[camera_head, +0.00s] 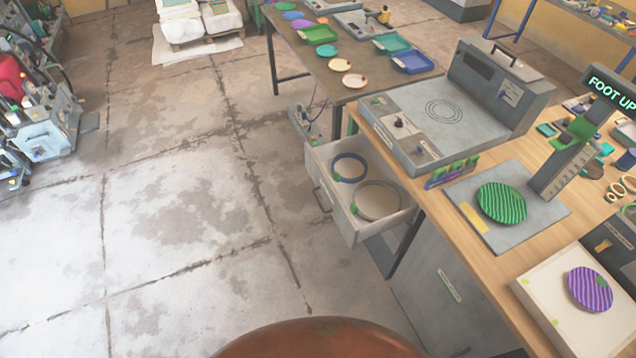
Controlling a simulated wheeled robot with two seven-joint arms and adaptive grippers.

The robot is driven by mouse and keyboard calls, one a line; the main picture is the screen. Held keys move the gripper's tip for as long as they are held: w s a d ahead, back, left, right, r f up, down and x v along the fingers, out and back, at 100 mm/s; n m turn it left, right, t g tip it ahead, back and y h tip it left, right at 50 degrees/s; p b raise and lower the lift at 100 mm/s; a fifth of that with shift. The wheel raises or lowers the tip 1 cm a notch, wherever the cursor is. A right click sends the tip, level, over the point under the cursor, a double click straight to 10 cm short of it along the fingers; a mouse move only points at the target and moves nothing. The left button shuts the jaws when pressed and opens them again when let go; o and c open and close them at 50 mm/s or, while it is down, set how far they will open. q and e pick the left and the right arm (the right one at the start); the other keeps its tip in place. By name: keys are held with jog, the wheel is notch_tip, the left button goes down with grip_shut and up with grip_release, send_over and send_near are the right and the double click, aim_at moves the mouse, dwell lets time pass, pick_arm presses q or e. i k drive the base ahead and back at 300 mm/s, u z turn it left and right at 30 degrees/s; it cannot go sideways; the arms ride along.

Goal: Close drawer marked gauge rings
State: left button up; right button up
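A pale grey drawer (351,216) stands pulled out from under the wooden workbench, left of the bench's edge. Its dark handle (320,196) is on the front panel, which faces left. Inside lie a blue ring (349,157) and a larger grey ring (378,183), each with a green tab. I cannot read any label on this drawer. Neither of my grippers shows in the view.
The workbench (468,228) holds a grey press (452,108), a stand with a green striped plate (502,203) and a white box with a purple striped plate (591,289). A side table (330,80) stands behind. The concrete floor (185,235) left of the drawer is clear.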

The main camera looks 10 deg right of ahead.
aim_at(376, 201)
jog(key=z, duration=0.2)
jog(key=i, duration=0.85)
jog(key=z, duration=0.3)
